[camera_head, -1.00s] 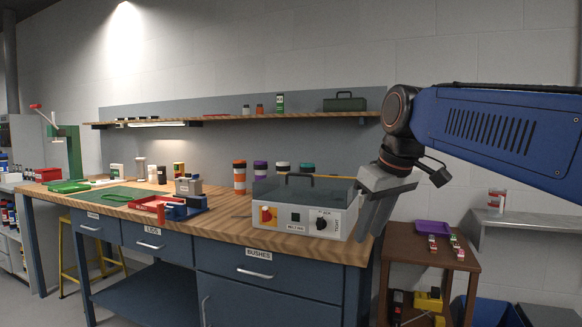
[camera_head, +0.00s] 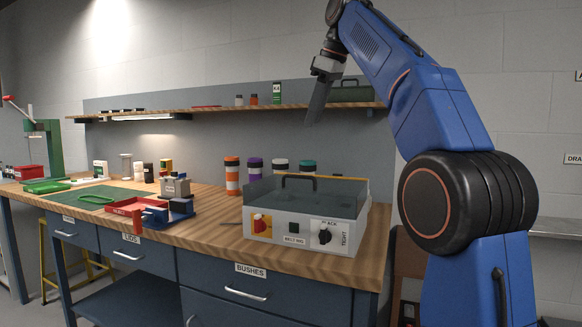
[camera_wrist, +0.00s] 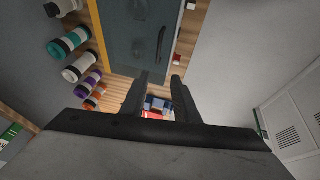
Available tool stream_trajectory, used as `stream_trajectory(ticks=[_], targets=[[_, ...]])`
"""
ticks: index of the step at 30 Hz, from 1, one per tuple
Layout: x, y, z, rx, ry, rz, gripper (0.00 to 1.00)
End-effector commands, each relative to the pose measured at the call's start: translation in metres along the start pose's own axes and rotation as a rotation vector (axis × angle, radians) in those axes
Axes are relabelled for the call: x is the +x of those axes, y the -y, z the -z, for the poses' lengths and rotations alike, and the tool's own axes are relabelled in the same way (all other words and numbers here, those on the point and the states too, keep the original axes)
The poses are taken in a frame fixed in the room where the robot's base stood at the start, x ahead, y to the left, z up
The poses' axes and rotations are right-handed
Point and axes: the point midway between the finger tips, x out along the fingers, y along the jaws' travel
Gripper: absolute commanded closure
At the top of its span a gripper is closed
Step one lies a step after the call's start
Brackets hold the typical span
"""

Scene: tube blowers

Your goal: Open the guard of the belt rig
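The belt rig (camera_head: 286,229) is a pale box on the right end of the workbench, with a red-and-yellow switch and a black knob on its front. Its guard (camera_head: 335,191) is a dark see-through cover lying down over the top, with a black handle (camera_head: 299,176). The guard also shows from above in the wrist view (camera_wrist: 128,45), with its handle (camera_wrist: 161,45) near its right edge. My gripper (camera_head: 316,110) is raised above and behind the rig, pointing down and touching nothing. In the wrist view its two fingers (camera_wrist: 161,80) are apart and empty.
Several banded bottles (camera_head: 232,174) stand behind the rig along the back panel. A red tray (camera_head: 138,211) and a blue fixture (camera_head: 180,207) sit left of the rig.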

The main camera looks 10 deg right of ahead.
Motion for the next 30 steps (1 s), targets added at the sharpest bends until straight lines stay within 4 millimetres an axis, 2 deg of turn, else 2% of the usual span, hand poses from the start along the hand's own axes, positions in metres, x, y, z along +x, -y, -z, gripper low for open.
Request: stream_trajectory(ticks=[5, 11, 19, 30], targets=[[0.001, -0.003, 0.003, -0.019, -0.002, 0.002, 0.72], [0.017, -0.002, 0.003, -0.019, -0.001, 0.003, 0.72], [0.058, -0.001, 0.003, -0.018, -0.001, 0.004, 0.72], [0.124, -0.002, 0.002, -0.018, 0.000, 0.004, 0.72]])
